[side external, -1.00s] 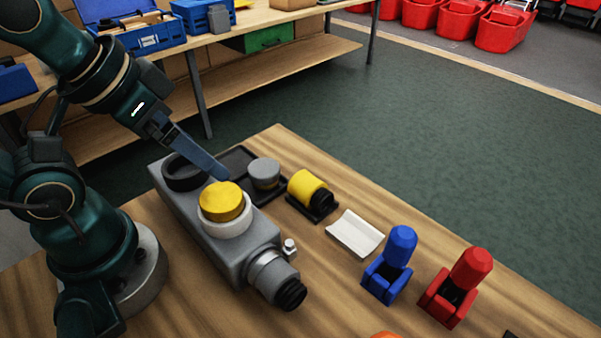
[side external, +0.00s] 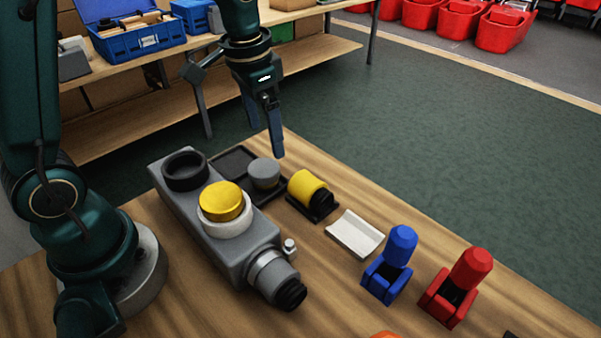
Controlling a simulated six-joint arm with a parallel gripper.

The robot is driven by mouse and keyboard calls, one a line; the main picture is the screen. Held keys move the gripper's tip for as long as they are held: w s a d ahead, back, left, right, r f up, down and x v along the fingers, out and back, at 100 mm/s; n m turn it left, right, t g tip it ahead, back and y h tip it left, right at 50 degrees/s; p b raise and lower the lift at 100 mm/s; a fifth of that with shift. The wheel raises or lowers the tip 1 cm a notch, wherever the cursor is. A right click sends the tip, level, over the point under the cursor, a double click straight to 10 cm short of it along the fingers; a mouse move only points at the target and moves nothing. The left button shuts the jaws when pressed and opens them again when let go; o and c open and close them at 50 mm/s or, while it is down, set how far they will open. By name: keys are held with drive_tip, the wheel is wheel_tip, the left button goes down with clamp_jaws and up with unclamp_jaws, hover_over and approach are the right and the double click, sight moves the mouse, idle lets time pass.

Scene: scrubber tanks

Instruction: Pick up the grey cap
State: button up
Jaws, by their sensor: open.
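The grey cap (side external: 264,173) is a short round cap resting on a dark flat tray (side external: 232,161), behind the grey tank body. My gripper (side external: 276,152) points down, open and empty, with its fingertips above and slightly right of the grey cap in the picture.
The grey tank (side external: 240,257) carries a yellow cap (side external: 222,201) on a white collar and a black ring (side external: 185,170). A yellow cylinder (side external: 306,187), white tray (side external: 355,234), blue holder (side external: 388,283) and red holder (side external: 450,300) stand to the right.

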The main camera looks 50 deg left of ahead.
sight(265, 167)
drive_tip(key=shift+g, duration=0.7)
drive_tip(key=f, duration=0.4)
drive_tip(key=shift+a+f, duration=0.35)
drive_tip(key=shift+f, duration=2.25)
drive_tip(key=c, duration=1.3)
